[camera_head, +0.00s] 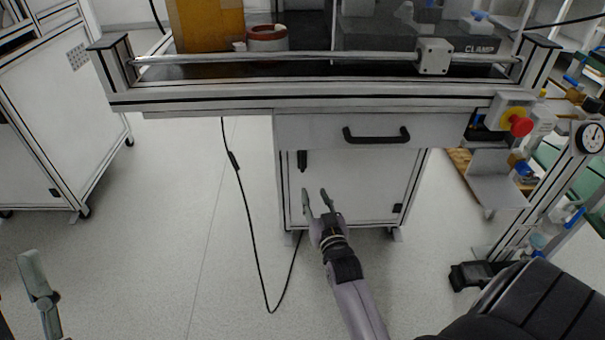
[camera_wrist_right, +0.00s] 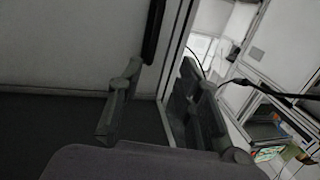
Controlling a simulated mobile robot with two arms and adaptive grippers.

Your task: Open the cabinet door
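The white cabinet door (camera_head: 358,180) is below a drawer under the workbench and looks closed in the head view. Its short black upright handle (camera_head: 302,161) is near its left edge. A dark upright bar, seemingly this handle (camera_wrist_right: 153,32), shows at the top of the right wrist view. My right gripper (camera_head: 316,192) is open and empty in front of the door's lower left part, below the handle. In the wrist view its two fingers (camera_wrist_right: 165,100) are apart, with the door edge behind the gap. My left gripper (camera_head: 36,272) is at the lower left, far from the door; its opening is unclear.
A drawer with a black handle (camera_head: 377,135) is above the door. A black cable (camera_head: 250,220) hangs to the floor left of the cabinet. A red emergency button (camera_head: 520,126) juts out at the right. The floor (camera_head: 180,210) left of the cabinet is mostly clear.

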